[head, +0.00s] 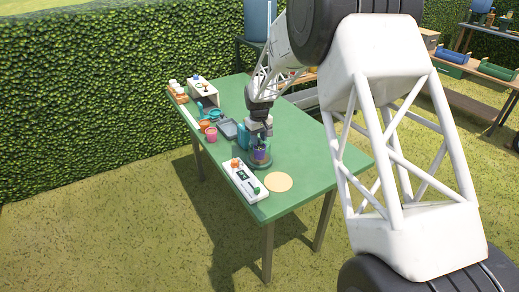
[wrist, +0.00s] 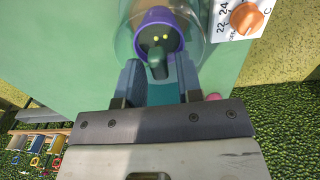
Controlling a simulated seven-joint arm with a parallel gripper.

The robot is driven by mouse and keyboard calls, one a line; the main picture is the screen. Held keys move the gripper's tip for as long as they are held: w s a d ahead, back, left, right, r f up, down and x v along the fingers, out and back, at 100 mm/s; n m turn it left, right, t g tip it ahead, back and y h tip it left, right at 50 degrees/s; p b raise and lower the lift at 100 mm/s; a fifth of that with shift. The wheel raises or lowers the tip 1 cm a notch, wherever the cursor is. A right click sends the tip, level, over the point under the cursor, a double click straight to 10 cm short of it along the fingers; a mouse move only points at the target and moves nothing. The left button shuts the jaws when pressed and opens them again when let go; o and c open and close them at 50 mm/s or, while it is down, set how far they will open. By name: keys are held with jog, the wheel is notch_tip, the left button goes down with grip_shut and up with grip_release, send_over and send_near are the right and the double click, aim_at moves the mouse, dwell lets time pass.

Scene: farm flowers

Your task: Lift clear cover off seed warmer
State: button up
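The clear cover (wrist: 202,45) is a see-through dome over a purple pot (wrist: 178,38) with small yellow dots inside. A dark green knob (wrist: 157,62) stands on top of it. The cover also shows faintly around the purple pot in the head view (head: 271,157), under my gripper. My gripper (wrist: 157,66) is open above the cover. In the wrist view its two fingers lie on either side of the knob, with a gap at each side. The seed warmer's white control panel (head: 244,180) has an orange dial (wrist: 247,18) and sits beside the cover.
The green table (head: 300,184) has a round tan disc (head: 278,181) lying near its front right. A teal container (head: 243,136), a grey tray (head: 227,128) and a pink pot (head: 211,134) stand close on the left. Orange pots and a white box (head: 204,92) stand farther back.

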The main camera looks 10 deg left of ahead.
grip_shut()
jog(key=shift+r, duration=0.15)
notch_tip(320, 180, up, 10)
dwell(0.8)
dwell(0.4)
